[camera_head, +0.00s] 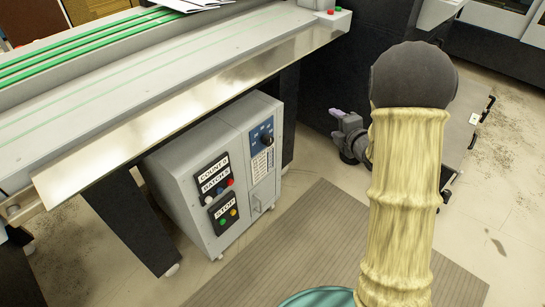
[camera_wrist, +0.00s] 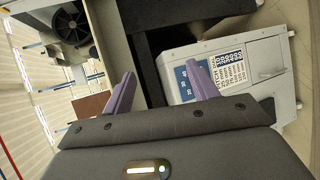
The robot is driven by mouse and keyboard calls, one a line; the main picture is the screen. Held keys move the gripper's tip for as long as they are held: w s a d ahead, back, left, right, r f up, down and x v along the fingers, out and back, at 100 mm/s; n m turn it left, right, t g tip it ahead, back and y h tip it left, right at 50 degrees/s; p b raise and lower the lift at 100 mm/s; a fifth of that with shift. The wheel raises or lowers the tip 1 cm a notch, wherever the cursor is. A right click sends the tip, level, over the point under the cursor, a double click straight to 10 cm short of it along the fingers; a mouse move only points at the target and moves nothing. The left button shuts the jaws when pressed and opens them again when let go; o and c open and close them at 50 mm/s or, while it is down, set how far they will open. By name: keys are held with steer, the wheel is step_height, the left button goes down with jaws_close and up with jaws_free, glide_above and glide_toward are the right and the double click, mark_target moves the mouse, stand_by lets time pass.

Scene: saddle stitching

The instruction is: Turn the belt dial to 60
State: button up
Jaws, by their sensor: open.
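The belt dial (camera_head: 267,139) is a dark round knob on a blue panel at the upper right of the grey control box's front. Its pointer setting is too small to read. In the wrist view the blue panel (camera_wrist: 181,84) is partly covered by the right finger, and I cannot make out the knob. My gripper (camera_wrist: 160,69) is open, with two purple fingers apart and nothing visible between them. In the head view my gripper (camera_head: 340,117) is right of the box, clear of the dial.
The grey control box (camera_head: 190,170) stands on the floor under the conveyor table (camera_head: 150,105), with labelled button plates (camera_head: 222,208) on its front. The table's metal edge overhangs the box. A dark table leg (camera_head: 130,225) stands at left. A ribbed mat (camera_head: 310,235) lies on open floor in front.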

mark_target(271, 142)
steer(key=a+f+n+g+y+b, duration=0.1)
steer(key=a+f+n+y+b, duration=0.1)
steer(key=f+n+y+b, duration=0.2)
steer(key=s+a+f+n+g+y+b, duration=0.1)
steer(key=a+f+n+y+b, duration=0.2)
steer(key=f+n+b, duration=0.7)
step_height(271, 142, down, 3)
steer(key=shift+s+a+f+y, duration=0.2)
steer(key=shift+a+y, duration=0.15)
steer(key=shift+y, duration=0.75)
steer(key=shift+w+a, duration=0.1)
steer(key=b+x, duration=0.4)
steer(key=x, duration=1.3)
steer(key=shift+a, duration=0.15)
steer(key=c, duration=1)
